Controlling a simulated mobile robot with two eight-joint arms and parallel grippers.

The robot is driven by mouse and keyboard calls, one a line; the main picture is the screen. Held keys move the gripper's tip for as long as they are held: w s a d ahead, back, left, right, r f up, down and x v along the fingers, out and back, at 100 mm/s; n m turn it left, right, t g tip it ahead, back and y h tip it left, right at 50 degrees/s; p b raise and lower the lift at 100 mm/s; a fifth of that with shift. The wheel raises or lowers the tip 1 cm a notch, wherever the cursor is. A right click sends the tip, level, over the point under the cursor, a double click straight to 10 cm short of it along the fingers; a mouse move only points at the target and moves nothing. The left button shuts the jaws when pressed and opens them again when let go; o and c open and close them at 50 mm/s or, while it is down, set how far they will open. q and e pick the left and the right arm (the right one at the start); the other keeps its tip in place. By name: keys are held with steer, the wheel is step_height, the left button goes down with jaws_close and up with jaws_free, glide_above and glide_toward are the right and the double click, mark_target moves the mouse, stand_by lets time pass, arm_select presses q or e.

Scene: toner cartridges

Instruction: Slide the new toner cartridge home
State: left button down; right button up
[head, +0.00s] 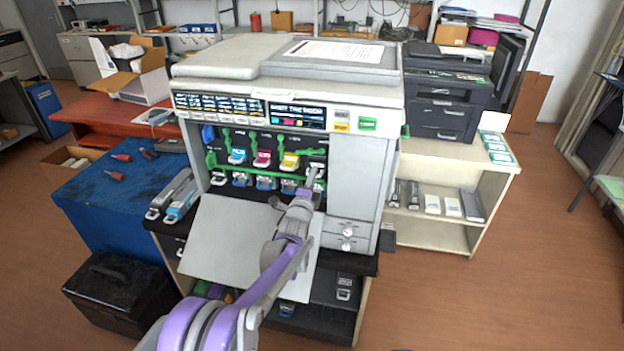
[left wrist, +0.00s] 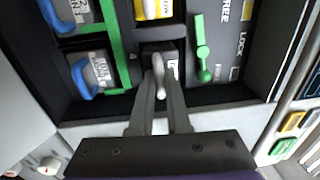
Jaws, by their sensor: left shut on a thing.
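My left gripper (head: 311,183) reaches into the open front of the printer (head: 362,170). In the left wrist view my left gripper (left wrist: 159,97) is shut on the pale grey handle of the toner cartridge (left wrist: 173,68). The cartridge sits in the rightmost dark bay, with only its front end and white label showing; how deep it sits is hard to tell. Beside it is a green lever (left wrist: 203,48) near the word LOCK. My right gripper is not in view.
The printer's grey front cover (head: 235,240) hangs open below the bays. Blue-handled units (head: 241,180) fill the row below the cartridges. A blue bench (head: 105,200) with screwdrivers is at left. A shelf cart (head: 440,236) stands at right, with open floor beyond.

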arm_select(q)
steer(key=shift+c, duration=2)
jaws_free()
steer(key=shift+s, duration=0.1)
steer(key=b+v, duration=0.2)
steer(key=v, duration=0.5)
